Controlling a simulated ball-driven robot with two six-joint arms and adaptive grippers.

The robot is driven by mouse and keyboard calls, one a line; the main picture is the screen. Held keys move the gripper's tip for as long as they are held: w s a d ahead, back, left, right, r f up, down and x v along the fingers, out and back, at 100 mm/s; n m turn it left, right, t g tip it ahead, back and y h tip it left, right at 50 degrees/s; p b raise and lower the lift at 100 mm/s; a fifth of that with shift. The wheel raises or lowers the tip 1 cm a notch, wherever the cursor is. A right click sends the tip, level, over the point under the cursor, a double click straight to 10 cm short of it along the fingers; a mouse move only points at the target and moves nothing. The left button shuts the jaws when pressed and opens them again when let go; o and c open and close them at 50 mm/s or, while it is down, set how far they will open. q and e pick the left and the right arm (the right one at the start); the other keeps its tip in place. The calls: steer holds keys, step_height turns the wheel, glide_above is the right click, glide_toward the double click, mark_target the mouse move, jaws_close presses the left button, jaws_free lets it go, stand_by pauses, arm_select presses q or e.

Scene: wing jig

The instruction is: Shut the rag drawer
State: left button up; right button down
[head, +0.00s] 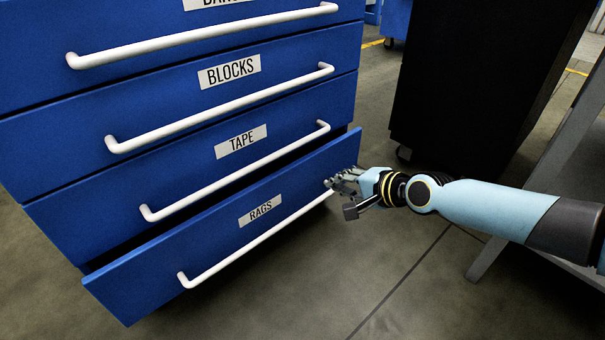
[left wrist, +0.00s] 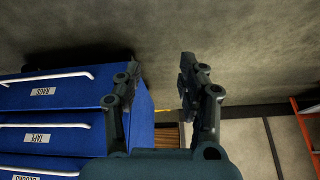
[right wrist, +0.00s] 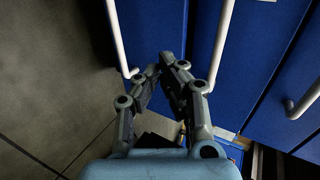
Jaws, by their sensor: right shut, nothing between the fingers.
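The rag drawer (head: 262,211) is the bottom blue drawer, labelled RAGS, with a long white bar handle (head: 232,258). It stands partly out of the cabinet, with a dark gap above its front. My right gripper (head: 338,182) is at the right end of the drawer front, by the handle's right end. In the right wrist view its fingertips (right wrist: 168,68) are together and empty, close to the blue front and beside the white handle (right wrist: 118,38); I cannot tell whether they touch. My left gripper (left wrist: 158,68) is open and empty; the RAGS label (left wrist: 43,91) shows left of it.
Above are the TAPE drawer (head: 190,178) and the BLOCKS drawer (head: 180,110), both looking flush, with white handles sticking out. A black cabinet (head: 470,80) on casters stands right. A grey table leg (head: 560,150) is near my right arm. The floor in front is clear.

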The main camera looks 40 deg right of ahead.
steer(key=b, duration=0.3)
glide_toward(297, 173)
arm_select(q)
step_height(297, 173, down, 7)
steer(key=t+b, duration=0.3)
steer(key=t, duration=0.4)
arm_select(e)
steer(key=w+f, duration=0.3)
steer(key=shift+w+a+f, duration=0.25)
steer(key=shift+f, duration=0.1)
steer(key=shift+w+r, duration=0.1)
steer(key=shift+w, duration=0.65)
arm_select(q)
steer(key=shift+w+d+r+m+t+h, duration=0.1)
steer(key=shift+w+d+r+t+h, duration=0.2)
steer(key=shift+w+r, duration=0.35)
steer(key=shift+w+d+r+m+t+h, duration=0.1)
steer(key=shift+w+r+t, duration=0.35)
steer(key=shift+r, duration=0.35)
steer(key=shift+w+d+r+m+t+h, duration=0.15)
steer(key=shift+w+r+t, duration=0.2)
steer(key=shift+w+r, duration=0.3)
arm_select(e)
steer(key=shift+w+r, duration=0.1)
steer(key=shift+w, duration=0.2)
arm_select(q)
steer(key=shift+s, duration=0.1)
